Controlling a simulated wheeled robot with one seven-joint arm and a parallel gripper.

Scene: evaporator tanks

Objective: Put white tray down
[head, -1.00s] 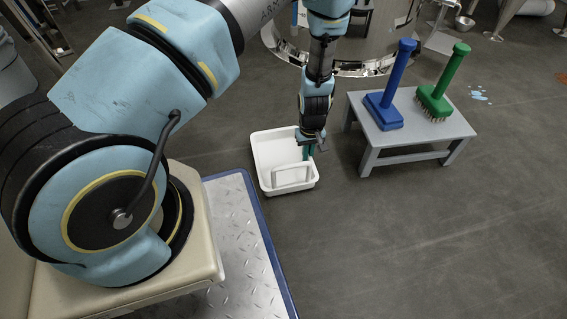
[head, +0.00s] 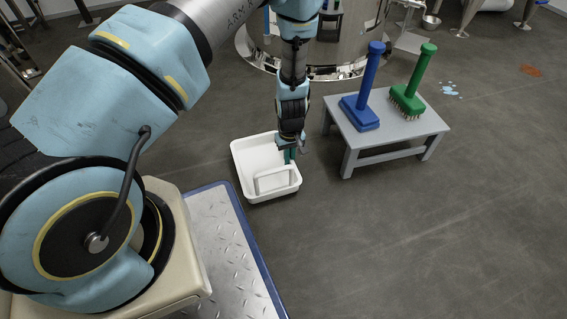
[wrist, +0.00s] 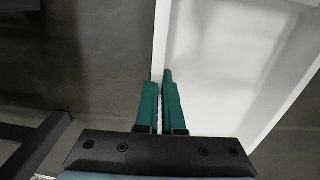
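My gripper (head: 289,158) points down at the tray's right wall. In the wrist view, its green fingers (wrist: 159,85) lie on either side of the thin wall of the white tray (wrist: 215,60), closed on it with almost no gap.
A grey bench (head: 400,133) stands right of the tray, bearing a blue brush (head: 365,105) and a green brush (head: 412,95). A steel tank (head: 340,50) stands behind. A metal plate with a blue edge (head: 225,240) lies in front. Floor at right is clear, with blue and orange spots.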

